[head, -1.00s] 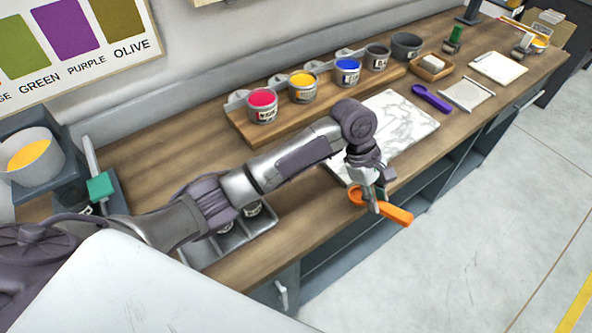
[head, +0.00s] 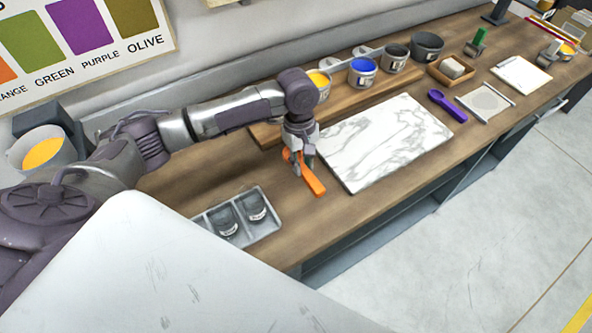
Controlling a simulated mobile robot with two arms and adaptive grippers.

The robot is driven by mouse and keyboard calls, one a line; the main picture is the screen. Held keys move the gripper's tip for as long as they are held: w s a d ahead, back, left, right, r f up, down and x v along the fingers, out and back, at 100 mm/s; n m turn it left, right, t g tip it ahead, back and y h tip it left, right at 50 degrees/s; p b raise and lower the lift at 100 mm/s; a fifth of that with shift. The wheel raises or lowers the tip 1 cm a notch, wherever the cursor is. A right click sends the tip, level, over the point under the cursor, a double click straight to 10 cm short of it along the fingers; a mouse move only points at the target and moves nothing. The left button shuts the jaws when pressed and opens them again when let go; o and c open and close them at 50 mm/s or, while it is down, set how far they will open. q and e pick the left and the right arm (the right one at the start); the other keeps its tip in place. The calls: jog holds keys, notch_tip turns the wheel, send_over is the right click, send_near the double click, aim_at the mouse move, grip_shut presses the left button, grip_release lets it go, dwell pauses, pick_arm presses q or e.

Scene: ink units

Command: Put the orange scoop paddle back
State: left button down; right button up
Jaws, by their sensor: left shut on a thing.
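The orange scoop paddle (head: 313,181) is in my left gripper (head: 301,163), which is shut on it. The paddle points down and to the right, over the wooden counter (head: 280,215) just left of the marble slab. I cannot tell whether its tip touches the counter. A purple scoop paddle (head: 446,105) lies on the counter right of the marble slab. My right gripper is not in view.
The marble slab (head: 385,140) lies right of my left gripper. A wooden rack holds a yellow pot (head: 321,84), a blue pot (head: 362,73) and grey pots (head: 395,57). A grey tray (head: 238,218) with dark-topped jars sits at the front left.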

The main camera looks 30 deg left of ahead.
aim_at(297, 185)
pick_arm(q)
jog(key=shift+s+a+f, duration=0.5)
jog(key=shift+a, duration=0.1)
jog(key=shift+f+p, duration=0.3)
jog(key=shift+f, duration=0.05)
notch_tip(297, 185, down, 4)
jog(key=shift+r+p, duration=0.25)
jog(key=shift+p, duration=0.15)
jog(key=c, duration=1)
grip_release()
jog(key=shift+r, duration=0.25)
jog(key=shift+w+a+r+b, duration=0.2)
jog(key=shift+r+b, duration=0.25)
jog(key=shift+r, duration=1.45)
jog(key=shift+w+a+r+b, duration=0.1)
jog(key=shift+a+r+b, duration=0.25)
jog(key=shift+r, duration=1.6)
jog(key=shift+w+a+r+b, duration=0.15)
jog(key=shift+r+b, duration=0.4)
jog(key=shift+r, duration=1.35)
